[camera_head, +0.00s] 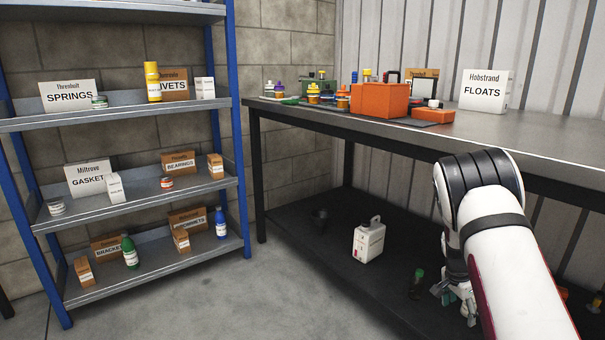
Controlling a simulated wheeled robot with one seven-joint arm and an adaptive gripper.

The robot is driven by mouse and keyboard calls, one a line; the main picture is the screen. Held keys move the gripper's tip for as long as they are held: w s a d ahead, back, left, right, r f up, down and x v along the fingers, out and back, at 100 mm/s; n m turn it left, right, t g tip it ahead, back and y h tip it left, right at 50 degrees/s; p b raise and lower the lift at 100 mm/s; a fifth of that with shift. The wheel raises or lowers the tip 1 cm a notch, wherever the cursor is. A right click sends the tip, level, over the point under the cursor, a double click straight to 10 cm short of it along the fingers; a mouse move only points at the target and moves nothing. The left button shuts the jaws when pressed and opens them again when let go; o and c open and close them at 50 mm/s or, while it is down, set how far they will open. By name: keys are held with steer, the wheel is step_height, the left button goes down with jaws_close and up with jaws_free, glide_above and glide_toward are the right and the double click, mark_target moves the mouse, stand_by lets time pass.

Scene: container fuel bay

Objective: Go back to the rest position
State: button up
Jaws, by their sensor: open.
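My arm comes in from the lower right, with its black-banded joint level with the workbench (535,140). It bends down in front of the bench's front edge. My gripper (455,298) hangs low at the bench's dark lower shelf (330,265), partly hidden behind my own forearm. Its fingers look apart, and I see nothing held between them. A small dark bottle with a green top (416,284) stands just left of the gripper, apart from it as far as I can tell.
A white jug (368,241) and a dark cup (320,219) stand on the lower shelf. On the bench top are an orange bin (380,100), several small bottles and a FLOATS box (486,90). A blue-posted shelf rack (140,197) stands left; grey floor (225,305) is clear between.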

steer(key=s+a+r+n+y, duration=0.1)
steer(key=s+a+r+n, duration=0.1)
steer(key=s+a+r, duration=0.55)
steer(key=s+a+r+n+y, duration=0.1)
steer(key=s+a+r+n, duration=0.2)
steer(key=r, duration=0.8)
steer(key=s+a+r+n+y, duration=0.1)
steer(key=s+a+r, duration=0.5)
steer(key=r, duration=0.3)
steer(key=s+a+r+n, duration=0.1)
steer(key=s+a+n, duration=0.2)
steer(key=s, duration=0.7)
steer(key=s+a+r+n, duration=0.2)
steer(key=s+n, duration=0.1)
steer(key=s, duration=0.8)
steer(key=s+a+r+n, duration=0.1)
steer(key=s+a+n, duration=0.2)
steer(key=s, duration=0.7)
step_height(320, 180, up, 40)
steer(key=t+p, duration=0.3)
steer(key=p, duration=3.5)
steer(key=shift+w+r+p, duration=0.15)
steer(key=shift+w+p, duration=0.15)
steer(key=shift+p, duration=0.1)
